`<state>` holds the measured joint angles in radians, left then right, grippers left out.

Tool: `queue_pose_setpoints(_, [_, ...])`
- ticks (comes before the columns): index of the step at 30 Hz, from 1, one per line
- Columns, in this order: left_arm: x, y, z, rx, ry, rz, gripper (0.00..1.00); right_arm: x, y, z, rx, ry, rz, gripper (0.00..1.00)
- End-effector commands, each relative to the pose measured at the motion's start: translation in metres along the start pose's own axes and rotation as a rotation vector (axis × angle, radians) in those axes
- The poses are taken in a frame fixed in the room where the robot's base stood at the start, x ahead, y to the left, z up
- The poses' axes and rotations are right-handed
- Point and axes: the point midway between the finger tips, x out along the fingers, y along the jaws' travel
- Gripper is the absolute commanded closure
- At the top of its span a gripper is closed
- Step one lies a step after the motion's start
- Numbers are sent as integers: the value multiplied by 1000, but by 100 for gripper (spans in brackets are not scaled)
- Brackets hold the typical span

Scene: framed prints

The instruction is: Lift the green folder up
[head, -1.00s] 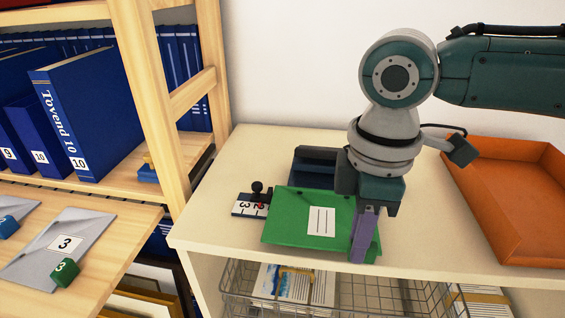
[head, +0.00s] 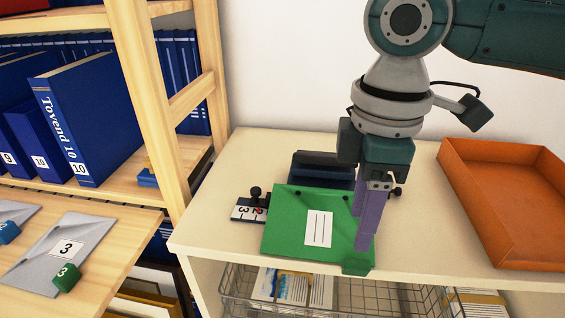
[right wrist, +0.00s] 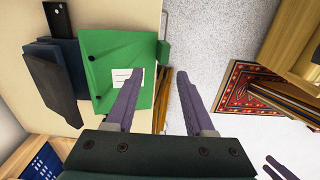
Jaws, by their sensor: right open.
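The green folder (head: 290,228), with a white lined label, lies on the pale cabinet top, and its front tab reaches to the front edge. It also shows in the right wrist view (right wrist: 105,65). My right gripper (head: 368,240) points down at the folder's front right corner, its purple fingers open. In the right wrist view its fingers (right wrist: 160,80) are well apart with nothing between them; one overlaps the folder in the picture, the other the floor. Contact cannot be told. Purple finger-like parts, seemingly my left gripper (right wrist: 280,168), show at the bottom right there.
A dark blue box-like thing (head: 322,170) lies behind the folder, and a number tag with a black knob (head: 248,208) is at its left. An orange tray (head: 510,210) stands right. A wire basket (head: 385,296) is below the front edge. A wooden shelf post (head: 150,110) rises left.

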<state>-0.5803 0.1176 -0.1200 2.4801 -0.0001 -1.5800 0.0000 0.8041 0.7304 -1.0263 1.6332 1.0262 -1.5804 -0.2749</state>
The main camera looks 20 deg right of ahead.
Motion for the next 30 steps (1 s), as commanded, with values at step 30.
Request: queue_pose_setpoints(30, [-22,-2,-7,6,-1,-5,50,-47,-18,-12,-22,31,-6,46])
